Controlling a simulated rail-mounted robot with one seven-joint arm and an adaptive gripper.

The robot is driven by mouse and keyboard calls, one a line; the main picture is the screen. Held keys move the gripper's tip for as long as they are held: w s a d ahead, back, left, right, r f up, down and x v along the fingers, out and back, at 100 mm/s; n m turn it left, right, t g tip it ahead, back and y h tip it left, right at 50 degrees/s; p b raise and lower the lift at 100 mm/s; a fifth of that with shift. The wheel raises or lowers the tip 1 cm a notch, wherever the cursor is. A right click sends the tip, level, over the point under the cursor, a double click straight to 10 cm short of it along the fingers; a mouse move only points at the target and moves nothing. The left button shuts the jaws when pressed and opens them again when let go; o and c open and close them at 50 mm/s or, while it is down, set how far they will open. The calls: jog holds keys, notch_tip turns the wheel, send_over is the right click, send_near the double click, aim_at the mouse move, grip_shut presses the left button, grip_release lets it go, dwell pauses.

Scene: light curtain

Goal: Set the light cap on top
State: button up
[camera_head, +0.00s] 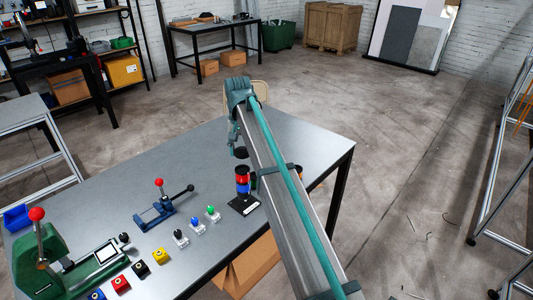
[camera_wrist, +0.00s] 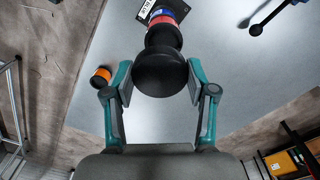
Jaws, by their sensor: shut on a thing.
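My gripper (camera_wrist: 160,82) is shut on the black round light cap (camera_wrist: 158,70), with one teal finger on each side. In the head view my gripper (camera_head: 234,138) points down and the black cap (camera_head: 240,152) shows just below it. The light stack (camera_head: 243,182), with red and blue rings on a black base plate with a white label, stands upright on the table under the cap. A small gap shows between cap and stack in the head view. In the wrist view the cap partly hides the stack (camera_wrist: 165,19).
The grey table (camera_head: 200,155) also holds a blue lever clamp (camera_head: 160,208), small coloured switches (camera_head: 197,227), and a green press (camera_head: 50,265). An orange and black cylinder (camera_wrist: 101,77) stands near the table edge in the wrist view. The table's far part is clear.

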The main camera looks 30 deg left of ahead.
aim_at(243, 171)
jog(key=shift+a+f+b, duration=0.15)
jog(key=shift+f+b, duration=0.6)
jog(key=shift+f, duration=0.6)
jog(key=shift+a+f+b, duration=0.1)
jog(key=shift+f+b, duration=0.65)
jog(key=shift+f, duration=0.6)
jog(key=shift+n, duration=0.3)
jog(key=shift+f+p, duration=0.4)
jog(key=shift+f, duration=0.15)
dwell(0.4)
jog(key=shift+s+d+f, duration=0.1)
jog(key=shift+s+f, duration=0.05)
jog(key=shift+f, duration=0.15)
dwell(0.8)
